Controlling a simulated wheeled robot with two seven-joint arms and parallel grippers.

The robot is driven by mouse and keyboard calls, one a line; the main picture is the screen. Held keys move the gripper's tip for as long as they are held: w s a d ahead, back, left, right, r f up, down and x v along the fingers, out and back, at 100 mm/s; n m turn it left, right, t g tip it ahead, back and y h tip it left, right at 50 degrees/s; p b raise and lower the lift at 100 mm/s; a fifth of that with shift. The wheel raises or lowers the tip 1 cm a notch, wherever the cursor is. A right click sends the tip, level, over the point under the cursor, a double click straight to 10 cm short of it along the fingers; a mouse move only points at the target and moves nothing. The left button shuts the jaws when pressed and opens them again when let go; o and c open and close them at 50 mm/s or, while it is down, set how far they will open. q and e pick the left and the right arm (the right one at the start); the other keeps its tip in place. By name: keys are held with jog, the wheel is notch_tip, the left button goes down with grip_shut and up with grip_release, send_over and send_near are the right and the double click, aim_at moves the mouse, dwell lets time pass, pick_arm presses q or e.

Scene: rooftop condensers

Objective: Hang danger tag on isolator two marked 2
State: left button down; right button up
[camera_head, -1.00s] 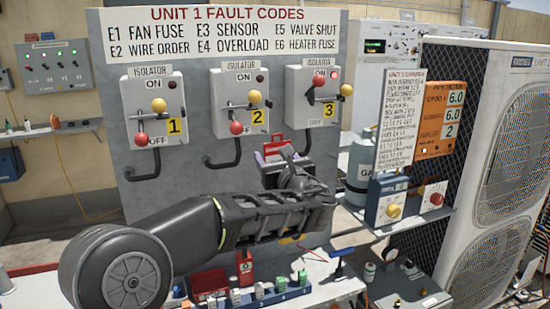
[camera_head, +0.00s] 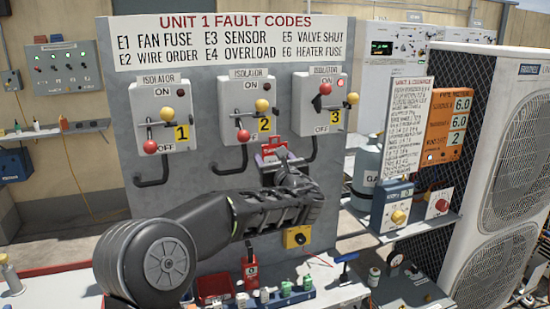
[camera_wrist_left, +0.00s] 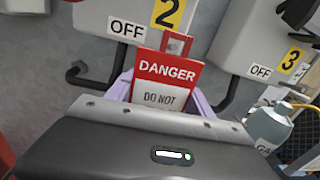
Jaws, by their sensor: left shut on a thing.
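The red and white danger tag (camera_wrist_left: 165,82) is upright in my left gripper (camera_wrist_left: 160,100), between its pale fingers in the left wrist view. In the head view the tag (camera_head: 272,147) shows just below isolator two (camera_head: 245,108), and my left gripper (camera_head: 273,158) is shut on it. Isolator two has a yellow 2 label (camera_head: 264,124), a yellow knob and a red knob. Its lower edge and 2 label (camera_wrist_left: 168,12) are just above the tag in the left wrist view. I cannot tell if the tag touches the box. My right gripper is not in view.
Isolator one (camera_head: 162,117) stands to the left and isolator three (camera_head: 321,104) to the right on the grey panel. Bent conduits (camera_head: 228,165) run below the boxes. A bench below holds a red lock-like item (camera_head: 250,272) and several small bottles.

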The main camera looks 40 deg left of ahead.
pick_arm(q)
jog(key=shift+w+a+p, duration=0.3)
jog(key=shift+a+p, duration=0.05)
jog(key=shift+a, duration=0.15)
jog(key=shift+w+a+f, duration=0.2)
jog(key=shift+w+a+b, duration=0.25)
jog(key=shift+a+b, duration=0.15)
jog(key=shift+b, duration=0.1)
jog(key=shift+c, duration=1.5)
grip_release()
